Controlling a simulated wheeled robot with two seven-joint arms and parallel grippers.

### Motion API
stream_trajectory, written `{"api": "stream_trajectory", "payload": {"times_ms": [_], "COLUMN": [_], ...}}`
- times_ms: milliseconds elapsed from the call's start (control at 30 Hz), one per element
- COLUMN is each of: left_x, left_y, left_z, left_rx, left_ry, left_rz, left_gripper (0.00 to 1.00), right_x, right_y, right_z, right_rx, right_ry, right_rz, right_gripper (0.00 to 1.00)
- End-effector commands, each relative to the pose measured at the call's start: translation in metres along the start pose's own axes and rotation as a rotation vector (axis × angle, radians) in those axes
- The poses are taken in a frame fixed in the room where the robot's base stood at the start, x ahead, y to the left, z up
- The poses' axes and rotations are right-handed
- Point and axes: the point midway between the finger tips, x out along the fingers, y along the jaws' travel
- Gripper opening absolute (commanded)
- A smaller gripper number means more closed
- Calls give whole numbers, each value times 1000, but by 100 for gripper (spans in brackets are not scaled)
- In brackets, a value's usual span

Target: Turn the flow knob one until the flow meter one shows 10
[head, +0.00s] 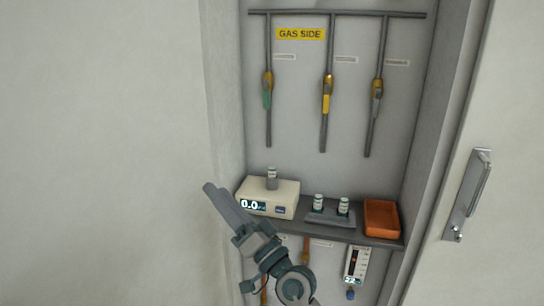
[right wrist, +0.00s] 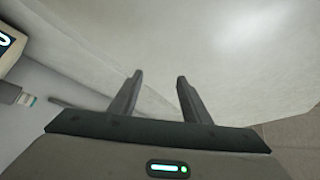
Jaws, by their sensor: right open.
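A white flow meter (head: 356,263) with a dark scale hangs below the shelf at the lower right of the head view. Its small display is too small to read. A blue knob (head: 350,294) sits at its lower end. I cannot tell whether these are number one, as my right arm hides part of the area to their left. My right gripper (head: 212,190) is up and left of them, beside the cabinet's left edge and apart from the knob. In the right wrist view its two fingers (right wrist: 160,78) are open with nothing between them. My left gripper is out of view.
The shelf (head: 358,237) holds a white box with a display reading 0.0 (head: 285,190), small vials (head: 343,206) and an orange tray (head: 381,218). Pipes with valves (head: 327,95) hang above. A door with a handle (head: 468,195) stands at right.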

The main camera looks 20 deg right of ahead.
Motion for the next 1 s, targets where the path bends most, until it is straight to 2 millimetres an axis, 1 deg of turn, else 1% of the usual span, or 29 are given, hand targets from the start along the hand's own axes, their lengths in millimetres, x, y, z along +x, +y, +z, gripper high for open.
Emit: {"api": "stream_trajectory", "payload": {"times_ms": [33,67,100,167,200,267,300,367,400,500,600,733,833,900,1000], "left_x": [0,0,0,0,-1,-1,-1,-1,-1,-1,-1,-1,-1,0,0], "left_y": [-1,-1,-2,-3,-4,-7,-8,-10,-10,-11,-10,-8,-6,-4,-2], "left_z": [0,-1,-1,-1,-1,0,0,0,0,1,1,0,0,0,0], "left_rx": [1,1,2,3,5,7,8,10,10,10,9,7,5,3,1], "left_ry": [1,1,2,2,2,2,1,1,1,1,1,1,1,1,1], "left_rz": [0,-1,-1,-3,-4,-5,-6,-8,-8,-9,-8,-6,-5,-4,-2], "left_gripper": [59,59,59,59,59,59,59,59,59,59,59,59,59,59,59], "right_x": [21,31,42,57,66,77,84,94,99,114,132,158,179,192,205], "right_y": [-15,-23,-32,-44,-52,-60,-65,-71,-74,-78,-81,-84,-88,-92,-97], "right_z": [-30,-47,-70,-104,-126,-158,-179,-208,-226,-266,-297,-324,-333,-335,-335], "right_rx": [53,88,137,214,269,354,414,508,571,742,922,1162,1327,1418,1510], "right_ry": [90,143,211,309,374,467,526,609,662,781,879,972,1011,1025,1033], "right_rz": [-55,-84,-120,-172,-204,-249,-274,-311,-331,-371,-393,-386,-357,-332,-298], "right_gripper": [43,43,43,43,43,43,43,43,43,43,43,43,43,43,43]}}
